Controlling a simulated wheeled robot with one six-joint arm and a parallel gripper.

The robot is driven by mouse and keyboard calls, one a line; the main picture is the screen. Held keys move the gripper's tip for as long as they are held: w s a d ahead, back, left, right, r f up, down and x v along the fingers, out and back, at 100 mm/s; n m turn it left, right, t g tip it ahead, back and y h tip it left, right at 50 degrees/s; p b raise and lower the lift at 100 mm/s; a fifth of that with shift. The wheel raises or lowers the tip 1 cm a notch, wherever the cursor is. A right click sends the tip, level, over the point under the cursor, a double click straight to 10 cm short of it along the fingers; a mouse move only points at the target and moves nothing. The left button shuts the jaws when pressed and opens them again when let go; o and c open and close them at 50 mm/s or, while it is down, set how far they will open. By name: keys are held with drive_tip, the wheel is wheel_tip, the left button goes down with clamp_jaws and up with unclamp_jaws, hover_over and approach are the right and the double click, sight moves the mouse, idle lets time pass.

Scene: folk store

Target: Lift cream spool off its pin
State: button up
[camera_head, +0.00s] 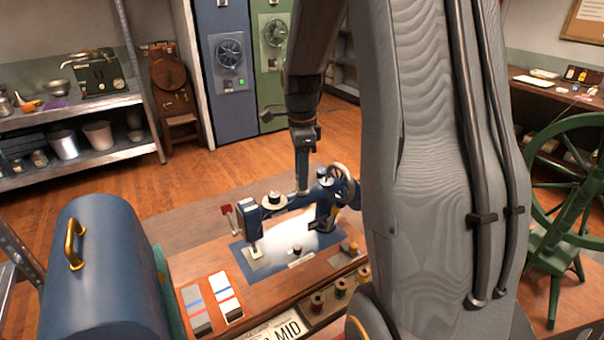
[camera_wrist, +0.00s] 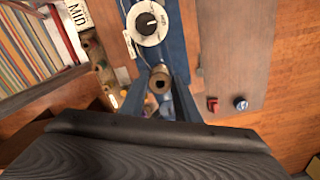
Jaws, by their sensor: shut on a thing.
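The blue sewing machine (camera_head: 325,205) stands on a wooden table. My gripper (camera_head: 302,188) points down at the top of its arm. In the wrist view my gripper (camera_wrist: 160,98) is shut on a small tan-cream spool (camera_wrist: 160,72), seen end-on with a dark centre hole, between the two fingers. The machine's blue arm (camera_wrist: 165,45) lies just beneath and beyond it. I cannot tell whether the spool still sits on its pin. In the head view the spool is too small and covered to make out.
A white dial with a black knob (camera_wrist: 148,22) sits on the machine near the spool. Several coloured thread spools (camera_head: 340,288) stand in a rack at the table's front edge. A blue domed case (camera_head: 95,270) stands at left; a green spinning wheel (camera_head: 560,215) stands at right.

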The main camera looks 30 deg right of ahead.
drive_tip(key=shift+r, duration=0.15)
drive_tip(key=shift+r+p, duration=2.65)
drive_tip(key=shift+r, duration=0.55)
